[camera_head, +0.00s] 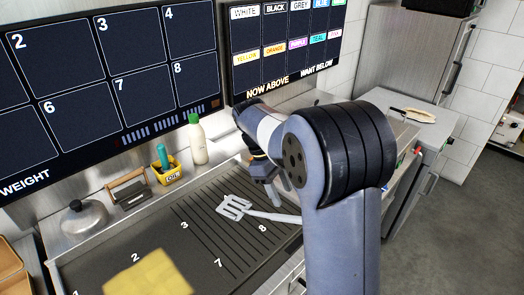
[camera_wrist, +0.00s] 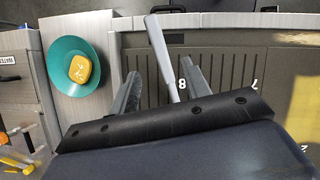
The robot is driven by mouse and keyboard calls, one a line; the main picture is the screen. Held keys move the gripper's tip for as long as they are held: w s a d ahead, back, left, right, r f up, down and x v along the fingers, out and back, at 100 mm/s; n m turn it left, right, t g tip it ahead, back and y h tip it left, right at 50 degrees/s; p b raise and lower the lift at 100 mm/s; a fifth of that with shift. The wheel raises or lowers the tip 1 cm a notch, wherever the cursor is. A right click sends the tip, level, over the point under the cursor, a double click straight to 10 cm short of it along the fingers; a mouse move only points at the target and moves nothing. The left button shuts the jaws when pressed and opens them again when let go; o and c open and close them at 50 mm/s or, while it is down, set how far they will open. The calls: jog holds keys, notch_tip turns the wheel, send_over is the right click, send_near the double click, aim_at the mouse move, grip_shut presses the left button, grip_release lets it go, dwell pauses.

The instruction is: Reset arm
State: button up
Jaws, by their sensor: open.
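My gripper (camera_head: 268,182) hangs over the right part of the griddle (camera_head: 190,235), with its fingers pointing down. In the wrist view my gripper (camera_wrist: 163,76) has its two fingers apart, with the grey handle of a spatula (camera_wrist: 160,50) showing between them. I cannot tell from this view how far below the fingers the handle is. In the head view the slotted spatula (camera_head: 236,207) lies on the griddle near number 8, its handle running right behind my arm. The tip of the handle is hidden there.
A yellow sheet (camera_head: 148,275) lies on the griddle's front left. A domed lid (camera_head: 85,220), a press (camera_head: 128,192), a yellow caddy (camera_head: 167,168) and a bottle (camera_head: 197,140) line the back. A teal plate (camera_wrist: 62,48) with a yellow item stands beside the griddle. Screens (camera_head: 110,70) hang behind.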

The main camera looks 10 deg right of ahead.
aim_at(293, 217)
jog(key=p+x, duration=0.1)
jog(key=x, duration=0.9)
jog(key=shift+s+d+f, duration=0.1)
jog(key=shift+f, duration=0.15)
jog(key=shift+r, duration=0.5)
